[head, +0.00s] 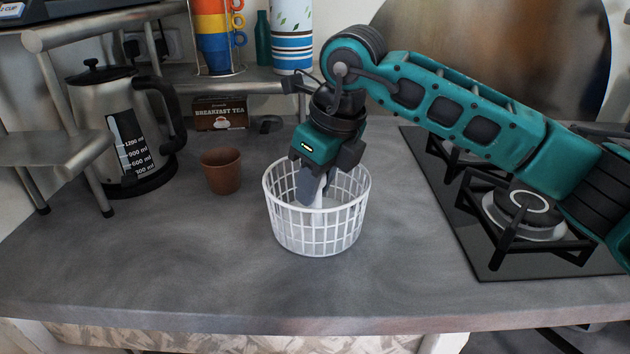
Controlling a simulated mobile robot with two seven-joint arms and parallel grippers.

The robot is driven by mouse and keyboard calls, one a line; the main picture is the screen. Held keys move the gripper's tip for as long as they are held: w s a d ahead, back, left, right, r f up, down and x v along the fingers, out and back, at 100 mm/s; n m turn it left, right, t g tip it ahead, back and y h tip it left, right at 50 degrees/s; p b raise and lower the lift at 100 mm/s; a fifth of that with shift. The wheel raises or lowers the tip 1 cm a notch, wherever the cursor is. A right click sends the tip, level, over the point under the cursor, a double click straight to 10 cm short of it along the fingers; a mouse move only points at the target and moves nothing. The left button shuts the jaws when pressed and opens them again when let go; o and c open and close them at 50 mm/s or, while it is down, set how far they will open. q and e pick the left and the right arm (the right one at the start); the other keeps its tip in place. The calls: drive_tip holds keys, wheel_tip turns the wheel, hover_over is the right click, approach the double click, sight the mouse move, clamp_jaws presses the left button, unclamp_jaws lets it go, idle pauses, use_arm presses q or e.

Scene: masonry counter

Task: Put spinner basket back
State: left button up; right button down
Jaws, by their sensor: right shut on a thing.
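The spinner basket (318,237) is a round white plastic lattice basket, upright at the middle of the counter in the head view. My right gripper (313,193) reaches down into it from above. Its fingers are shut on a white upright part inside the basket, near the middle. The fingers hide some of the basket's inside and back wall. The basket's base appears at the counter surface; I cannot tell whether it touches. My left gripper is not in view.
A brown terracotta pot (221,171) stands left of the basket. A steel kettle (118,125) and a metal rack (57,150) are farther left. Behind are a tea box (220,114) and stacked colored cups (216,40). A gas hob (520,232) is right. The front counter is clear.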

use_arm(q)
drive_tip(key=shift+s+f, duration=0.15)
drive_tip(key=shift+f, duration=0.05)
use_arm(e)
drive_tip(key=c, duration=0.9)
unclamp_jaws()
drive_tip(key=shift+f, duration=0.1)
drive_tip(key=shift+o, duration=0.2)
drive_tip(key=shift+r, duration=0.3)
use_arm(q)
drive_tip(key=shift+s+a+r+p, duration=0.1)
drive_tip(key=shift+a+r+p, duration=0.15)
drive_tip(key=shift+p, duration=0.35)
use_arm(e)
drive_tip(key=v, duration=1.1)
drive_tip(key=shift+r, duration=0.3)
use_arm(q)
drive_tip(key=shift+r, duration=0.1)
use_arm(e)
drive_tip(key=shift+r, duration=0.1)
